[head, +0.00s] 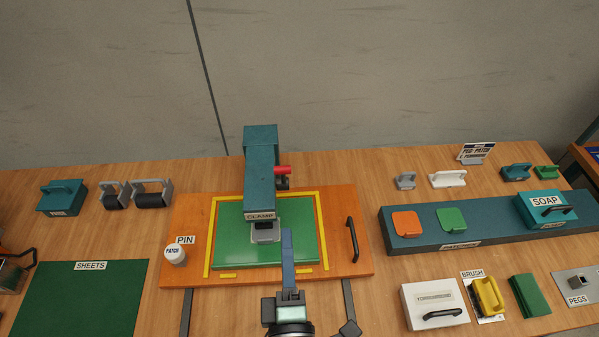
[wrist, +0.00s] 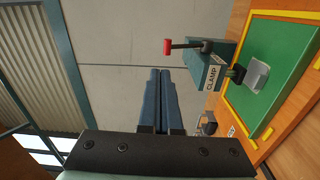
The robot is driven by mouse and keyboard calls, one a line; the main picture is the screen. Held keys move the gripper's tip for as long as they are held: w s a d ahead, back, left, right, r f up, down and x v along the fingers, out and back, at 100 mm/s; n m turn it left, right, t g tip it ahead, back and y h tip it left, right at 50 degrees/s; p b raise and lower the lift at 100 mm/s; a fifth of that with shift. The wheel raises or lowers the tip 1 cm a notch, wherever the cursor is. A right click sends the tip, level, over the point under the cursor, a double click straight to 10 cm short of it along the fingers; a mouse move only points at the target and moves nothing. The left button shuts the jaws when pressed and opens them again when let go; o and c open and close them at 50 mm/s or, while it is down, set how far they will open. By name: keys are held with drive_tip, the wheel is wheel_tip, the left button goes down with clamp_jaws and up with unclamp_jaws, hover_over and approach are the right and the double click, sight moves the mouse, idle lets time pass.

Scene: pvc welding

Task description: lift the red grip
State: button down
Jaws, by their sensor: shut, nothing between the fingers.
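The red grip (head: 283,170) sticks out to the right of the teal clamp (head: 261,165), near its upper part. In the wrist view the red grip (wrist: 167,47) is at the end of a dark bar on the clamp (wrist: 215,68). The clamp's grey pad (head: 266,237) is over the green sheet (head: 225,240); whether they touch I cannot tell. My gripper (head: 287,232) is in front of the clamp, apart from the red grip. Its two blue fingers (wrist: 161,72) are together with nothing between them.
An orange board (head: 190,210) with yellow edging carries the clamp and a black handle (head: 351,240). A white PIN knob (head: 176,255) stands at left. A teal patches tray (head: 480,227) lies at right. Bare table shows between the board and the tray.

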drive_tip(key=f, duration=0.1)
drive_tip(key=p, duration=0.3)
approach(284, 173)
drive_tip(key=shift+n, duration=0.3)
drive_tip(key=w, duration=0.7)
drive_tip(key=shift+a, duration=0.1)
